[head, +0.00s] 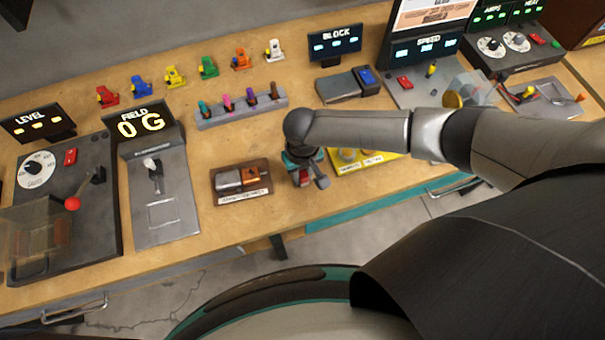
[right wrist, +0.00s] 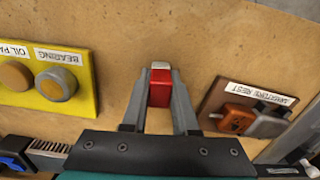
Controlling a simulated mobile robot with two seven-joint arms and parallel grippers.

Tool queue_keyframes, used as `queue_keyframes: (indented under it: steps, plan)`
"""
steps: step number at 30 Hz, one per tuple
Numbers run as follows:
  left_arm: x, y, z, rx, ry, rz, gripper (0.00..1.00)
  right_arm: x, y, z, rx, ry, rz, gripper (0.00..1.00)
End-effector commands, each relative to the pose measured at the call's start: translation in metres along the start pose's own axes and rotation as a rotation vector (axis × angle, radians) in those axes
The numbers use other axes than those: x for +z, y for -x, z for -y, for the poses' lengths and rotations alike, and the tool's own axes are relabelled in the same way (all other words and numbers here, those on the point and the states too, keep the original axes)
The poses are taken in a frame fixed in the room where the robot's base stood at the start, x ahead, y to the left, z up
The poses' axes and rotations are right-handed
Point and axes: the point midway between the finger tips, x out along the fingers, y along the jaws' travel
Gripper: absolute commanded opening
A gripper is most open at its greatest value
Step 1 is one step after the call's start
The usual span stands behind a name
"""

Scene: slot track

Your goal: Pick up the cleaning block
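The cleaning block (right wrist: 160,90) is a small red block with a pale end. It sits between the fingertips of my right gripper (right wrist: 161,95) in the right wrist view, with a finger against each side. In the head view my right gripper (head: 308,178) is over the front part of the table, and a bit of red shows between its fingers. The arm and fingers hide most of the block there. I cannot tell whether the block touches the table. My left gripper is not in view.
A brown tray (head: 226,198) with a grey and an orange block lies left of the gripper. A yellow tray (head: 336,168) lies right, partly behind my arm. A rack of coloured pegs (head: 210,122) stands behind. The wooden table's front edge is close.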

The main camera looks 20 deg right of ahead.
Motion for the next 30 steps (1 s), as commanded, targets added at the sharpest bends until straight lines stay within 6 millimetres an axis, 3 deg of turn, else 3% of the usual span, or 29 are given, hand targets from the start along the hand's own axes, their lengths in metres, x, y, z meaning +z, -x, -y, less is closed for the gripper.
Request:
queue_keyframes:
  steps: [6, 23, 30]
  plan:
    - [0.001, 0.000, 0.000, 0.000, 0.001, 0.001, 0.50, 0.000, 0.000, 0.000, 0.000, 0.000, 0.000, 0.00]
    - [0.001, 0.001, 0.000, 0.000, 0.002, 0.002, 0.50, 0.000, 0.003, 0.000, 0.000, 0.000, 0.000, 0.00]
    - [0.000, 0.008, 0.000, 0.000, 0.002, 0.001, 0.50, -0.001, 0.025, 0.000, -0.002, 0.000, -0.002, 0.00]
